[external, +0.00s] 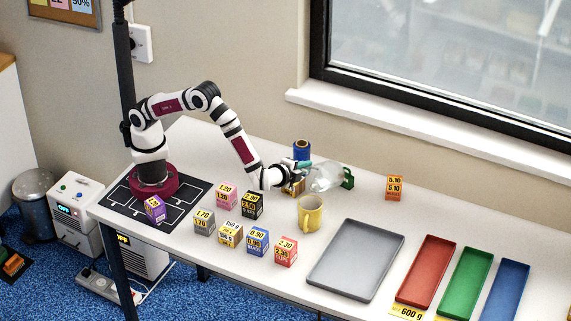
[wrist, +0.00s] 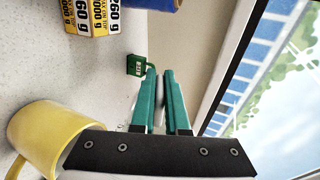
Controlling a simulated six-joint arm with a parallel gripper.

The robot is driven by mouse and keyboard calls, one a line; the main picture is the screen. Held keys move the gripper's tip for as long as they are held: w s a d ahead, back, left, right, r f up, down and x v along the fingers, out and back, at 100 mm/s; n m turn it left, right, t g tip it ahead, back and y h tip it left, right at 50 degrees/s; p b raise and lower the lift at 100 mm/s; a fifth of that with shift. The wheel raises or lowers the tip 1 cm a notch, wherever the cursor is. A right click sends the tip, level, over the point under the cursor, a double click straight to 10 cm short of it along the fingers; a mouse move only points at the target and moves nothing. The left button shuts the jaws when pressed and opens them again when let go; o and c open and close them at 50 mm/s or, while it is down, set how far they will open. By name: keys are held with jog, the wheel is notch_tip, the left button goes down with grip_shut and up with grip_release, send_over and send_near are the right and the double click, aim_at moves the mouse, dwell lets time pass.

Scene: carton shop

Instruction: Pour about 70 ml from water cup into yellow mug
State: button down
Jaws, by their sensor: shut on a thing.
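The water cup (external: 327,176) is clear and hard to make out. It is held well tilted, close to lying on its side, above the table and behind the yellow mug. My gripper (external: 303,165) is shut on it; the teal fingers (wrist: 166,100) show in the wrist view, where the cup itself can barely be seen. The yellow mug (external: 311,214) stands upright on the table, just below and in front of the cup. It also shows at the lower left of the wrist view (wrist: 45,135). The water level and any stream cannot be made out.
A blue spool (external: 302,149) and a green padlock-like item (external: 347,179) stand behind the cup. Several labelled boxes (external: 257,240) stand left of the mug. A grey tray (external: 357,288) and red, green and blue trays (external: 427,301) lie to the right.

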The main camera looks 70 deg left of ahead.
jog(key=shift+s+d+r+t+y, duration=0.3)
jog(key=shift+s+d+t+y, duration=0.1)
jog(key=shift+s+t, duration=0.15)
dwell(0.4)
jog(key=shift+r+t+y, duration=0.25)
jog(key=shift+t+y, duration=0.05)
jog(key=shift+t, duration=0.15)
dwell(0.3)
jog(key=shift+w+a, duration=0.15)
jog(key=shift+w, duration=0.05)
jog(key=shift+w+a+f+g+h, duration=0.15)
jog(key=shift+w+f+g+h, duration=0.15)
jog(key=shift+g, duration=0.25)
jog(key=shift+w+a+f+g+h, duration=0.1)
jog(key=shift+w+a+g+h, duration=0.05)
jog(key=shift+g+h, duration=0.35)
jog(key=shift+f+g, duration=0.35)
jog(key=shift+w+a+f+g+h, duration=0.15)
jog(key=shift+f+g+h, duration=0.1)
jog(key=shift+g+h, duration=0.5)
jog(key=shift+r+g+h, duration=0.15)
jog(key=shift+g+h, duration=0.2)
jog(key=shift+g, duration=0.3)
